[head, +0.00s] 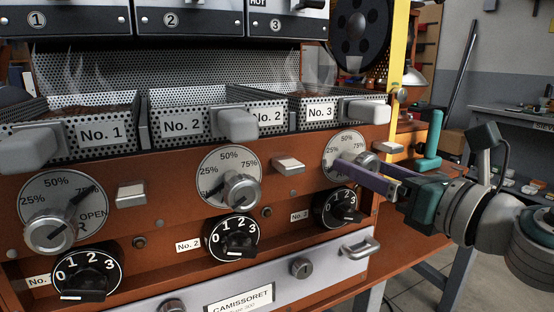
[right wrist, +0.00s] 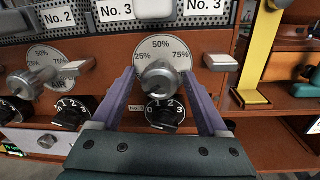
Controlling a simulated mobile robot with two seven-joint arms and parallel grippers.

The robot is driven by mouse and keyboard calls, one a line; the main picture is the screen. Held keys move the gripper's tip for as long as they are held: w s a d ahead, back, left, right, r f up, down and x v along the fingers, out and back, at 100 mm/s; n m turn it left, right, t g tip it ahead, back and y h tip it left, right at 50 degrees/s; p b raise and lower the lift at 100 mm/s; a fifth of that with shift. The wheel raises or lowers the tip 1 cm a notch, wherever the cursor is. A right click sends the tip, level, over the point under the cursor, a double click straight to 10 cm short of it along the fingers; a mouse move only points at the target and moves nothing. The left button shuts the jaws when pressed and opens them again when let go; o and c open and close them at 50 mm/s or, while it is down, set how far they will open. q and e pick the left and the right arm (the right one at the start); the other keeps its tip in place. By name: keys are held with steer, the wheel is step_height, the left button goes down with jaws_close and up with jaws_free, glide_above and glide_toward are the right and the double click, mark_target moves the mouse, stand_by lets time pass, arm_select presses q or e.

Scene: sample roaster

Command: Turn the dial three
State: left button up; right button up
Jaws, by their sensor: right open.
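The third column of the orange panel has a white percentage dial (head: 335,143) with a grey knob, above a black numbered dial (head: 338,208) labelled No. 3. In the right wrist view the grey knob (right wrist: 160,80) sits centred between my purple fingers, with the white dial face (right wrist: 158,48) above it and the black dial (right wrist: 164,114) below it. My right gripper (head: 356,167) is open, one finger on each side of the grey knob; contact cannot be told. The fingers partly cover the white dial in the head view. My left gripper is not in view.
Similar dial pairs for columns one (head: 70,210) and two (head: 230,178) stand to the left. Perforated trays with grey handles (head: 362,110) jut out above. Small silver levers (head: 288,165) flank the dials.

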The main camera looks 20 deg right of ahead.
steer(key=shift+w, duration=0.4)
steer(key=shift+c, duration=0.2)
jaws_close()
